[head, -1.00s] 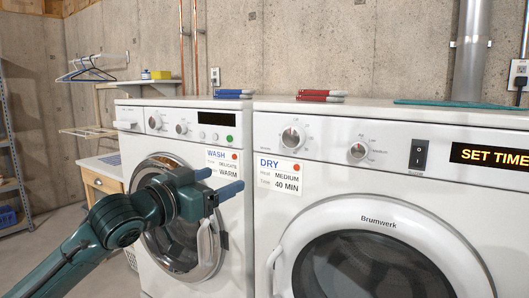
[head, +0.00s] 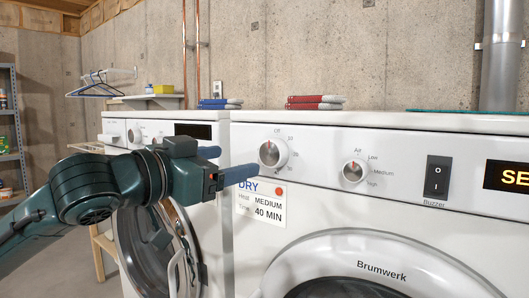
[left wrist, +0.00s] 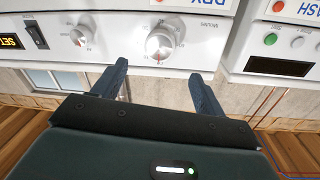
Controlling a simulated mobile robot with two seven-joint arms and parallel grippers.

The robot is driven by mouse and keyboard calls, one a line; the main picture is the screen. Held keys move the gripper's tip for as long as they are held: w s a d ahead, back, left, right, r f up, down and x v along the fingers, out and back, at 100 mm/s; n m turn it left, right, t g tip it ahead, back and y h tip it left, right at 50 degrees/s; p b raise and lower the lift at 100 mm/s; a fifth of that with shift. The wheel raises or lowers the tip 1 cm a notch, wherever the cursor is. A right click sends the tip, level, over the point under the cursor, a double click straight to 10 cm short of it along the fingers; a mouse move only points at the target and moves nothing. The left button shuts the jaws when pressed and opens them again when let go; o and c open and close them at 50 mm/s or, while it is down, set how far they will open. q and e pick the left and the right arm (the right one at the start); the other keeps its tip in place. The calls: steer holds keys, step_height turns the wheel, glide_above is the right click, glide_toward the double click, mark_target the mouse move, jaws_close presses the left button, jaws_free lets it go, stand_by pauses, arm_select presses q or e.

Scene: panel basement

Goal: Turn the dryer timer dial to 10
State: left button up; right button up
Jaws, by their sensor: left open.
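The dryer timer dial (head: 272,153) is a round silver knob on the dryer's white panel, with "Off" above it and minute marks around its right side. A red mark sits near its top; I cannot tell its exact setting. The dial also shows upside down in the left wrist view (left wrist: 160,43). My left gripper (head: 226,163) is open and empty, its two blue fingers just left of the dial in the head view. In the left wrist view the fingertips (left wrist: 158,70) straddle the dial's direction, with the dial beyond them, apparently untouched. My right gripper is out of view.
The heat dial (head: 354,171), buzzer switch (head: 436,177) and lit display (head: 507,176) lie right of the timer dial. A "DRY, MEDIUM, 40 MIN" card (head: 262,204) is below it. The washer (head: 216,235) stands left, its round door open.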

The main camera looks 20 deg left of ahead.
mark_target(268, 153)
arm_select(q)
steer(key=p+x, duration=0.1)
steer(key=x, duration=0.8)
steer(key=shift+w+f, duration=0.1)
steer(key=shift+c, duration=0.4)
steer(key=c, duration=0.9)
